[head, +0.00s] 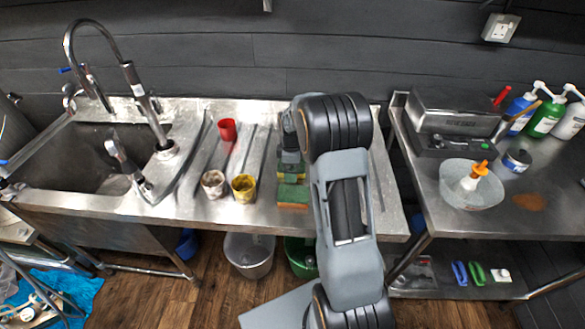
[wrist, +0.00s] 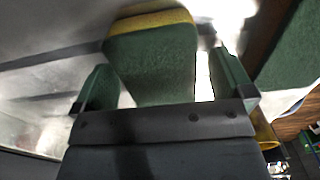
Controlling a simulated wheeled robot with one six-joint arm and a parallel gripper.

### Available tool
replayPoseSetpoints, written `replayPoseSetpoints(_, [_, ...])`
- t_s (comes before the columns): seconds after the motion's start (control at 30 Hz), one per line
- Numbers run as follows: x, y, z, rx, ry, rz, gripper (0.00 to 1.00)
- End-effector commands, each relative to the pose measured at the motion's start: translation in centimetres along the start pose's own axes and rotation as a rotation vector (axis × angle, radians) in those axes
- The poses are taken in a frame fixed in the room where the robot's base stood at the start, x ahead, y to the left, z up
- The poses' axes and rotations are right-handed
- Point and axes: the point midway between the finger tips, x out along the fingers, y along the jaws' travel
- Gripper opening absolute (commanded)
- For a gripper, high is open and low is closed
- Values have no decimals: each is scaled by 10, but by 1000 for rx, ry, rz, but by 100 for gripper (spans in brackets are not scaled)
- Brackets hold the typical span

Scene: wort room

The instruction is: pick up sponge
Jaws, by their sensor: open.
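A green sponge (wrist: 150,62) with a yellow edge lies between the two fingers of my gripper (wrist: 162,78) in the wrist view. A gap shows between the sponge and the right finger; contact on the left side is hard to tell. My gripper is open. In the head view my gripper (head: 291,158) points down over the steel counter, partly hidden by my arm. A green sponge (head: 293,193) with a brownish front edge lies in front of it, and green also shows beneath the gripper. Another green surface (wrist: 292,48) is at the right of the wrist view.
A sink with taps is farther left. A second table at right holds a bowl (head: 470,196) and bottles.

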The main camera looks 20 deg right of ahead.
Motion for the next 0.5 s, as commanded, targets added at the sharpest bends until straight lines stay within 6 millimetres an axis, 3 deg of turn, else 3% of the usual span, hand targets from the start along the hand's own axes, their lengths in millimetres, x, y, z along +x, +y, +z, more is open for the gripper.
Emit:
replayPoseSetpoints(0.23, [1, 0, 0, 0, 0, 0, 99])
replayPoseSetpoints(0.5, [1, 0, 0, 0, 0, 0, 73])
